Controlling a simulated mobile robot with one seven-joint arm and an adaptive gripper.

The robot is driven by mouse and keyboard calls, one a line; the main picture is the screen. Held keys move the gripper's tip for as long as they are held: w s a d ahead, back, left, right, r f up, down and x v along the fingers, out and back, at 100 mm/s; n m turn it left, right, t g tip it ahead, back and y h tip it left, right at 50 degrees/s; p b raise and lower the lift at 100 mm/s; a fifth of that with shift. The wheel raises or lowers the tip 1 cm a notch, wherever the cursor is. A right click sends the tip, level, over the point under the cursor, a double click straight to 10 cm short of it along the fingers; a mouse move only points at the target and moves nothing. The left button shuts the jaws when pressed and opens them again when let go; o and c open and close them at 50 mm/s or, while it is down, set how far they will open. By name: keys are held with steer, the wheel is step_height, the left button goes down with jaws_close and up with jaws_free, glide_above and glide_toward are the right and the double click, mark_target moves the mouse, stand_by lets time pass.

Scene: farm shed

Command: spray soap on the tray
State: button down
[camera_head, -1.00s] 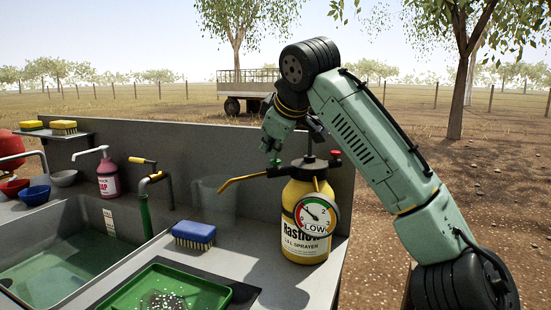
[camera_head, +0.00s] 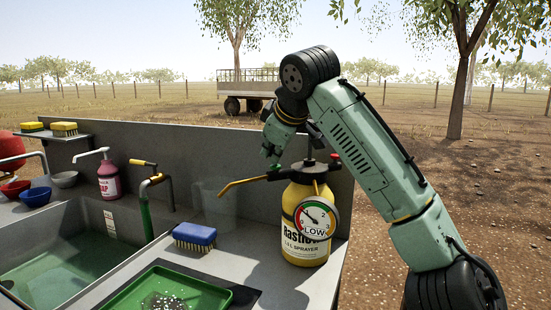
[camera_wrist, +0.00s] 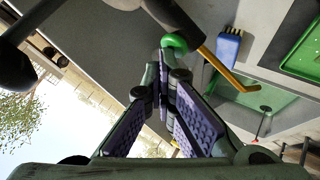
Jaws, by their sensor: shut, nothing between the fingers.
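The yellow sprayer (camera_head: 306,222) stands upright on the counter, with a gauge (camera_head: 315,218) reading LOW. Its orange nozzle (camera_head: 241,183) points left, toward the tray side. The green tray (camera_head: 205,284) lies at the front, cut by the frame edge, with pale specks on it; the wrist view also shows the tray (camera_wrist: 304,48). My gripper (camera_head: 270,151) is shut and empty above the sprayer's nozzle arm. A green knob (camera_wrist: 176,42) sits just beyond the fingertips in the wrist view; I cannot tell whether they touch.
A sink (camera_head: 75,262) with greenish water and a tap (camera_head: 145,200) are at left. A pink soap pump bottle (camera_head: 109,181) and bowls (camera_head: 35,196) stand behind it. A grey back panel (camera_head: 225,163) borders the counter.

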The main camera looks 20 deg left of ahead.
mark_target(272, 166)
step_height(272, 166, up, 6)
steer(key=p, duration=0.6)
steer(key=shift+r+p, duration=0.1)
steer(key=shift+p, duration=0.2)
stand_by(0.6)
